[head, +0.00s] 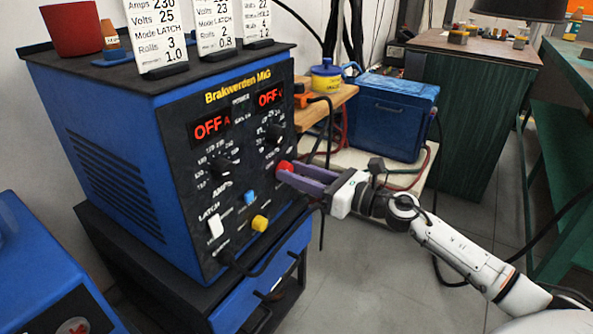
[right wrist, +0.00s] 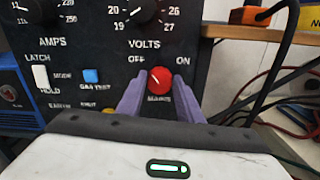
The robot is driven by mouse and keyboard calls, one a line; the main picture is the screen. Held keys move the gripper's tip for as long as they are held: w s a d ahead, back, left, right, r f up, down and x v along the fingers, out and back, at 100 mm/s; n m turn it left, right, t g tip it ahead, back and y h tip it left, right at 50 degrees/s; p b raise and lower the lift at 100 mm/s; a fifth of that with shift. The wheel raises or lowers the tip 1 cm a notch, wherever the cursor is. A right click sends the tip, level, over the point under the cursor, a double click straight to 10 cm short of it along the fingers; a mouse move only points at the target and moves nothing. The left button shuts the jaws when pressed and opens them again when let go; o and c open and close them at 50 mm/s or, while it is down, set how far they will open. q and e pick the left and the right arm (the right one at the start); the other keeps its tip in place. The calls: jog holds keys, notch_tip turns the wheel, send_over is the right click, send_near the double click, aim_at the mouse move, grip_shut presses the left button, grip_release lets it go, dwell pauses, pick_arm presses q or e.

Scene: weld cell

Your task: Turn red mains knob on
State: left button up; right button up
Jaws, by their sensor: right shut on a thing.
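The blue welder (head: 130,130) stands at the left in the head view, its dark front panel facing right. Both of its displays read OFF. The red mains knob (right wrist: 159,80) is low on the panel's right side, between the OFF and ON labels and above the MAINS label; its white mark is tilted toward the upper right. It also shows in the head view (head: 284,167). My right gripper (right wrist: 157,88) has its purple fingers on either side of the knob and is shut on it. My left gripper is not in view.
A white switch (head: 214,226), a blue button (head: 250,198) and a yellow knob (head: 260,223) are near the gripper on the panel. Cables (head: 322,225) hang beside the panel. A blue case (head: 392,115) stands on a bench behind. Grey floor is clear at the lower middle.

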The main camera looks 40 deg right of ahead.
jog(key=shift+r+m+p, duration=0.2)
jog(key=shift+m+p, duration=0.4)
jog(key=shift+m, duration=0.3)
jog(key=shift+m+p, duration=0.35)
jog(key=shift+m, duration=0.15)
jog(key=m+p, duration=0.3)
jog(key=m, duration=0.1)
jog(key=shift+d, duration=0.15)
jog(key=m+p, duration=0.3)
jog(key=m, duration=0.2)
jog(key=shift+f+p, duration=0.1)
jog(key=shift+p, duration=0.2)
pick_arm(q)
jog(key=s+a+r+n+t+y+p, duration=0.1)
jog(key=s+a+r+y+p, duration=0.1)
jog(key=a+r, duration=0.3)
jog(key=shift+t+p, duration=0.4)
jog(key=shift+p, duration=0.1)
pick_arm(e)
jog(key=m, duration=0.4)
jog(key=shift+f+m, duration=0.25)
jog(key=shift+m, duration=0.15)
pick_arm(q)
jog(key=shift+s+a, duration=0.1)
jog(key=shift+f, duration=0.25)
